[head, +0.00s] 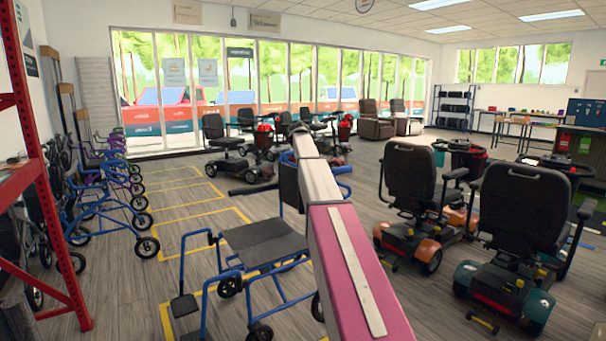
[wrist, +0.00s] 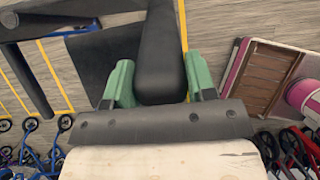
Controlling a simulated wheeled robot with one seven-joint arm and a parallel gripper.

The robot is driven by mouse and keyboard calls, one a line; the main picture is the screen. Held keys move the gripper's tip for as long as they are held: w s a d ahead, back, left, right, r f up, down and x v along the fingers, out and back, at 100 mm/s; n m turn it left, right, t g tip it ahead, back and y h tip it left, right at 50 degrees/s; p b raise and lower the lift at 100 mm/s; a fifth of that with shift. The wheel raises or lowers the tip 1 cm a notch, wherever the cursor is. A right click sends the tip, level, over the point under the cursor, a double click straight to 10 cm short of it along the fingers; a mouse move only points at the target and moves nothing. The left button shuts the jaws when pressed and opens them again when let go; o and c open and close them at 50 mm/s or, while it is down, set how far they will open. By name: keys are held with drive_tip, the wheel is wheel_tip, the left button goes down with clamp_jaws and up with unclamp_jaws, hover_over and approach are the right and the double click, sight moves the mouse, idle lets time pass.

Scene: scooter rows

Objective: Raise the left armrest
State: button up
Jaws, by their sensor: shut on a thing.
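The wheelchair (head: 265,242) has a blue frame and a dark grey seat and stands left of my arm in the head view. In the wrist view, the green fingers of my gripper (wrist: 160,80) are closed on both sides of a long black armrest pad (wrist: 158,35). The pad's near end lies between the fingers. The dark seat (wrist: 90,58) shows beside it, and the other black armrest (wrist: 45,22) is at upper left. In the head view, my arm hides the gripped armrest, so its angle is unclear there.
Two mobility scooters (head: 410,180) (head: 520,215) stand to the right. A row of blue and purple walkers (head: 110,205) and a red rack (head: 45,185) stand at the left. Yellow floor marks (head: 200,205) and open floor lie behind the wheelchair's left side.

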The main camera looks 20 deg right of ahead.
drive_tip(key=w+d, duration=0.3)
drive_tip(key=d, duration=0.6)
drive_tip(key=w+d+y, duration=0.1)
drive_tip(key=w+d, duration=0.2)
drive_tip(key=d, duration=0.6)
drive_tip(key=shift+d+r, duration=0.15)
drive_tip(key=shift+r, duration=0.25)
drive_tip(key=o, duration=1.3)
drive_tip(key=shift+d+f, duration=0.1)
drive_tip(key=shift+d, duration=0.05)
drive_tip(key=shift+r, duration=0.2)
drive_tip(key=v, duration=1)
drive_tip(key=shift+w+r, duration=0.1)
drive_tip(key=shift+r, duration=0.25)
